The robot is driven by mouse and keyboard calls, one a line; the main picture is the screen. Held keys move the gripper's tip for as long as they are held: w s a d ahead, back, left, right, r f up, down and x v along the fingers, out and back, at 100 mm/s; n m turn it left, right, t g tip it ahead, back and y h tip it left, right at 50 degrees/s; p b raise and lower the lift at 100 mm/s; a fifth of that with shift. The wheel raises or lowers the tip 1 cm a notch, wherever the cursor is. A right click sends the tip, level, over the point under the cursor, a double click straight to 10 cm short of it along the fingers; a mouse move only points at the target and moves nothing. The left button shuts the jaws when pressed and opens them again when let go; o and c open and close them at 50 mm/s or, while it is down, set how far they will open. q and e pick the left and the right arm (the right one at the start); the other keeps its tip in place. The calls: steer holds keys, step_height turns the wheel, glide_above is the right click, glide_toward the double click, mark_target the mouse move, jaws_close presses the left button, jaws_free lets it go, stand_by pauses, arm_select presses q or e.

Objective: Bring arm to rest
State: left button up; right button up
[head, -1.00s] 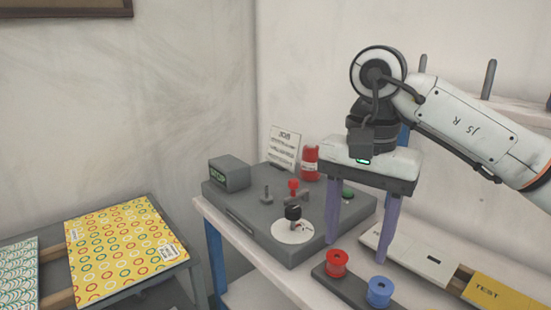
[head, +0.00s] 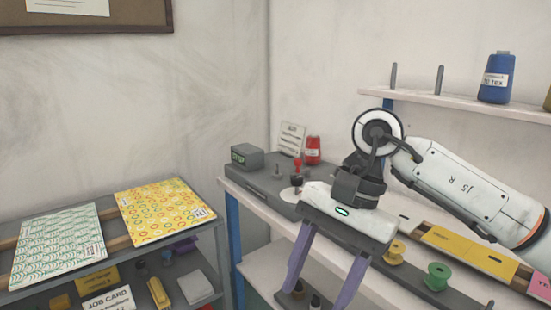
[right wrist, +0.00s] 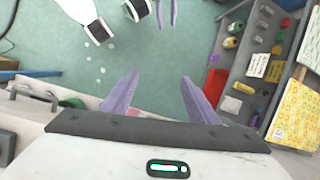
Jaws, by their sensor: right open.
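My right gripper (head: 312,297) is open and empty, with its two purple fingers apart and pointing down in front of the bench's front edge. Its fingers also show in the right wrist view (right wrist: 160,78), with only the green floor between them. The arm comes in from the right. Purple fingers of my left gripper (right wrist: 167,12) show at the top of the right wrist view, cut by the frame edge; their opening is unclear. The left gripper is outside the head view.
The bench holds a grey machine (head: 262,183), a red bottle (head: 313,151), a yellow spool (head: 394,252) and a green spool (head: 438,277). A wall shelf (head: 455,103) carries a blue thread cone (head: 496,80). A rack with patterned sheets (head: 60,243) stands left. Floor below the gripper looks clear.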

steer(key=s+a+r+m+g+y, duration=0.2)
steer(key=s+a+m+y, duration=0.25)
steer(key=a+y, duration=0.3)
steer(key=s+a+r+m+g+y, duration=0.1)
steer(key=s+a+m+g+y, duration=0.1)
steer(key=s+a+m+y, duration=0.45)
steer(key=w+d+f+m+t+y, duration=0.1)
steer(key=w+d+f+m+t, duration=0.15)
steer(key=w+m+t, duration=0.6)
steer(key=w+d+f+m+t+y, duration=0.1)
steer(key=w+d+m+t+y, duration=0.2)
steer(key=m+t, duration=1)
steer(key=w+d+f+m+t+h, duration=0.1)
steer(key=d+f+m+h, duration=0.4)
steer(key=f+m+h, duration=0.3)
steer(key=w+d+f+m+h, duration=0.1)
steer(key=d+f+m+h, duration=0.35)
steer(key=f+m, duration=0.5)
steer(key=s+d+f+m+g+h, duration=0.3)
steer(key=s+f+m, duration=0.3)
steer(key=s+f, duration=0.3)
steer(key=s+d+f+m+g+h, duration=0.3)
steer(key=s+d+f+m+g, duration=0.2)
steer(key=s+f, duration=0.4)
step_height(320, 180, down, 3)
steer(key=shift+d+r+m+p, duration=0.15)
steer(key=shift+d+m+p, duration=0.15)
steer(key=shift+d+m, duration=0.2)
